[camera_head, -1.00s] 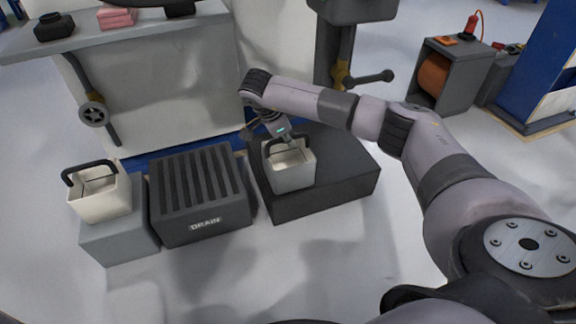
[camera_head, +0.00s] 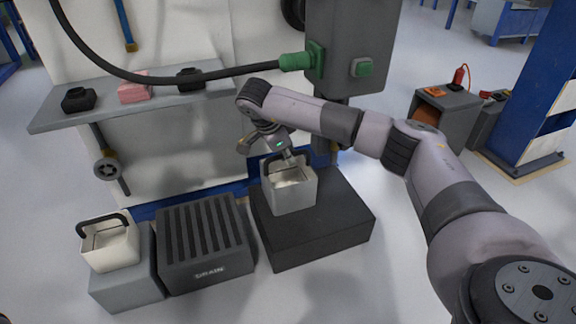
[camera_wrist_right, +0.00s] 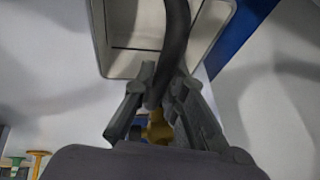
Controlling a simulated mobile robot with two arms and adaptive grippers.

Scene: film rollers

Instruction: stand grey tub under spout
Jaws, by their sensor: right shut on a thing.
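The grey tub (camera_head: 291,197) with a dark arched handle is upright at the dark low block (camera_head: 325,237), over its left part. I cannot tell whether its base touches the block. My right gripper (camera_head: 292,158) is above the tub, shut on its handle. In the right wrist view the gripper (camera_wrist_right: 165,88) has a finger on each side of the dark handle (camera_wrist_right: 174,45), with the tub's open top (camera_wrist_right: 118,70) beyond. A grey wall unit (camera_head: 350,45) stands behind; its lower part, where a spout might be, is mostly hidden by my right arm. My left gripper is out of view.
A slatted drain box (camera_head: 205,278) stands left of the dark block. A cream tub (camera_head: 110,250) sits on a grey block (camera_head: 128,288) farther left. A shelf (camera_head: 60,118) holds black and pink items. A hose joins a green fitting (camera_head: 296,61) on the wall unit.

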